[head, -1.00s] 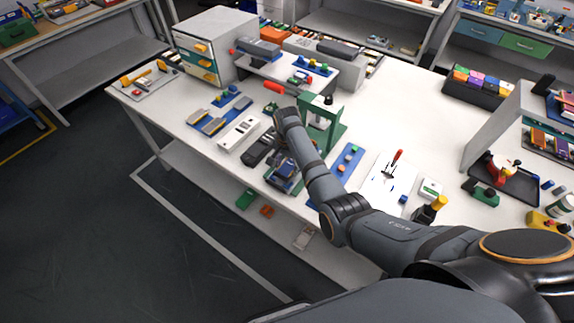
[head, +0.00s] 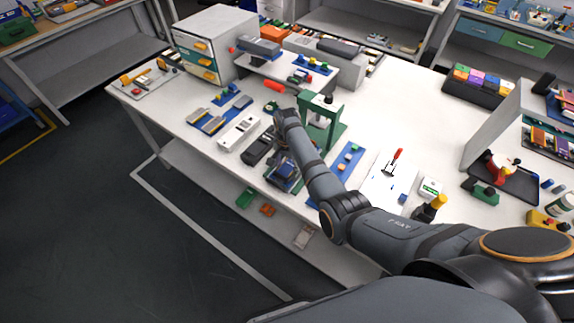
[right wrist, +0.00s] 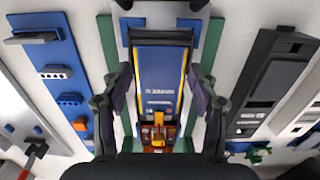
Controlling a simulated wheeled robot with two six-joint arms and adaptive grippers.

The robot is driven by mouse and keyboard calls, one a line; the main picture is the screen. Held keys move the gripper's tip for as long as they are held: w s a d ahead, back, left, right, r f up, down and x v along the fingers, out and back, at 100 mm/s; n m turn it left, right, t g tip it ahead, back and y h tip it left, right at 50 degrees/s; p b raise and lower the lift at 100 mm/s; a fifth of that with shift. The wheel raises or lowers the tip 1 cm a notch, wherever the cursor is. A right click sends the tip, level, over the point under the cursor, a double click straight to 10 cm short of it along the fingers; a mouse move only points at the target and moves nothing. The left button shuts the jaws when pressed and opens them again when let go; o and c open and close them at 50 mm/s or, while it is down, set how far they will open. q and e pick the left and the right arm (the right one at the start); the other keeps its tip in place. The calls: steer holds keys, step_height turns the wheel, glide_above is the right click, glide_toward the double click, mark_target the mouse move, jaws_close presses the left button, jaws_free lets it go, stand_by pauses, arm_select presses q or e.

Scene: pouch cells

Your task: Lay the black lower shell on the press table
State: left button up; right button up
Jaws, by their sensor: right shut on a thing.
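The black lower shell (right wrist: 160,38) shows in the right wrist view as a dark long frame around a blue insert with yellow edge lines; red and yellow parts sit at its lower end. My right gripper (right wrist: 160,85) has a finger on each long side of it and is shut on it. In the head view, my right gripper (head: 284,165) is at the bench's front side, left of the green press (head: 322,112). Green strips (right wrist: 211,45) show on both sides of the shell; I cannot tell if it touches what is beneath. My left gripper is out of view.
A black device (head: 257,152) and a white strip (head: 238,134) lie left of the gripper. A blue mat with small knobs (head: 347,160) lies on the right, then a white sheet with a red-handled tool (head: 397,156).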

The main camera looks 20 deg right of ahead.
steer(key=shift+f+b, duration=0.3)
steer(key=shift+f, duration=0.25)
steer(key=o, duration=1.2)
steer(key=shift+o, duration=0.2)
step_height(320, 180, up, 12)
